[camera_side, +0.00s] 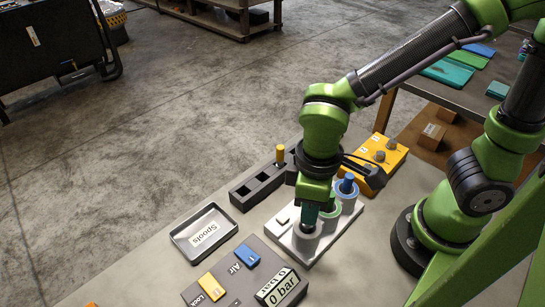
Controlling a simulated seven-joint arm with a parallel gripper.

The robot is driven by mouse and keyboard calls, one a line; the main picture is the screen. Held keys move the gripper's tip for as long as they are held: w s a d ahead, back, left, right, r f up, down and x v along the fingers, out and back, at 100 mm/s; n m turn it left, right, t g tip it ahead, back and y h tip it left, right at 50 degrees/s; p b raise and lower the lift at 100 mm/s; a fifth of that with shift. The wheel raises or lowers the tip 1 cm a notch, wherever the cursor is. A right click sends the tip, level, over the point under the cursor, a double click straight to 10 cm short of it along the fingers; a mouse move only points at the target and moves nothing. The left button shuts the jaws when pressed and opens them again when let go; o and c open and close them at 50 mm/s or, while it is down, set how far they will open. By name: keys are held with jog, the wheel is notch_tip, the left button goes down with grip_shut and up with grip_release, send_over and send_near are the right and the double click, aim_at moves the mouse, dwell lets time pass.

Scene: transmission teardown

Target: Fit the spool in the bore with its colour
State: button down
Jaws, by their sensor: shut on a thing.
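My gripper (309,224) points straight down over the near bore of the pale valve block (284,241). It is shut on a spool, which is mostly hidden by the fingers; its colour and how deep it sits cannot be told. A green-ringed bore (331,209) is just behind the gripper, partly covered by it. A blue spool (347,181) stands upright in the blue-ringed bore (349,194) at the far end of the block.
An empty metal tray labelled Spools (233,226) lies left of the block. A yellow box with knobs (380,163) stands behind, close to my arm.

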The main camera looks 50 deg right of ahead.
jog(key=shift+f, duration=0.15)
jog(key=shift+f, duration=0.4)
jog(key=shift+f, duration=0.55)
dwell(0.4)
jog(key=c, duration=0.5)
grip_release()
jog(key=shift+r, duration=3.5)
